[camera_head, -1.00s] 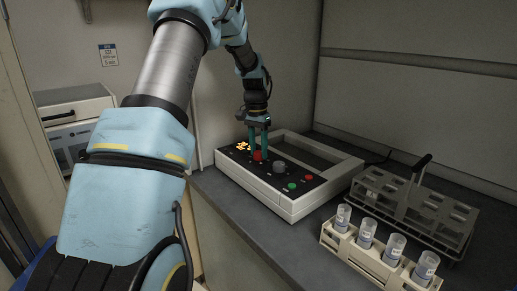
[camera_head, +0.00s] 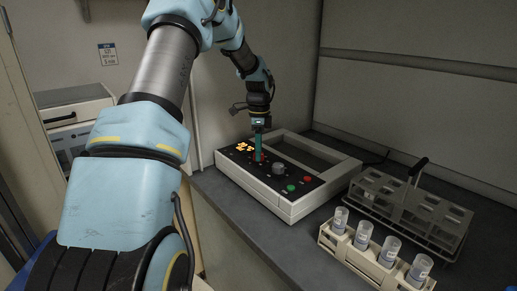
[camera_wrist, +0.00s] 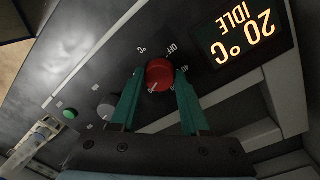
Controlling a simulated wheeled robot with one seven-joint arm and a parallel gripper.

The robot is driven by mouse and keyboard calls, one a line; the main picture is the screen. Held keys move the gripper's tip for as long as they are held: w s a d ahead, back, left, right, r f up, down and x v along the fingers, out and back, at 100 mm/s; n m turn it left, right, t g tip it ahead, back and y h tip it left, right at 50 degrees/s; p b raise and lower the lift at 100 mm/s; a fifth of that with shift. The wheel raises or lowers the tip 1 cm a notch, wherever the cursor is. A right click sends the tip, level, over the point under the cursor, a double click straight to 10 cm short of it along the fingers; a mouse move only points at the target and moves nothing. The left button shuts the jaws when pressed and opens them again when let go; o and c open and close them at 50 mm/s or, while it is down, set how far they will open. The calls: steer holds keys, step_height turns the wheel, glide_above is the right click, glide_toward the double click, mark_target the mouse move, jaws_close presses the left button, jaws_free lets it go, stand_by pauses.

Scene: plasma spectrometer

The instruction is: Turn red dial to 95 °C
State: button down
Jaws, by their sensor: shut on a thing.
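The red dial (camera_wrist: 159,74) sits on the dark panel of a pale bench instrument (camera_head: 290,212). In the wrist view my gripper (camera_wrist: 159,82) has its two green fingers on either side of the dial, shut on it. OFF, °C and 40 are printed around it; a small mark at its lower edge is too small to read surely. The lit display (camera_wrist: 238,38) reads 20 °C IDLE, upside down in this view. In the head view my gripper (camera_head: 258,157) points straight down at the panel and its fingers mostly hide the dial.
A grey knob (camera_head: 278,169), a green button (camera_head: 292,188) and a red button (camera_head: 307,179) share the panel. A rack (camera_head: 352,258) of capped tubes and a clear rack with a black handle (camera_head: 418,166) stand to the right.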

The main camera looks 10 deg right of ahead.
steer(key=m+p, duration=0.2)
steer(key=m, duration=0.3)
steer(key=shift+r, duration=0.1)
steer(key=shift+m+p, duration=0.8)
steer(key=shift+m, duration=1.7)
steer(key=shift+c, duration=1.9)
jaws_free()
step_height(320, 180, up, 11)
steer(key=b, duration=0.3)
steer(key=shift+d+f, duration=0.2)
steer(key=shift+d, duration=0.15)
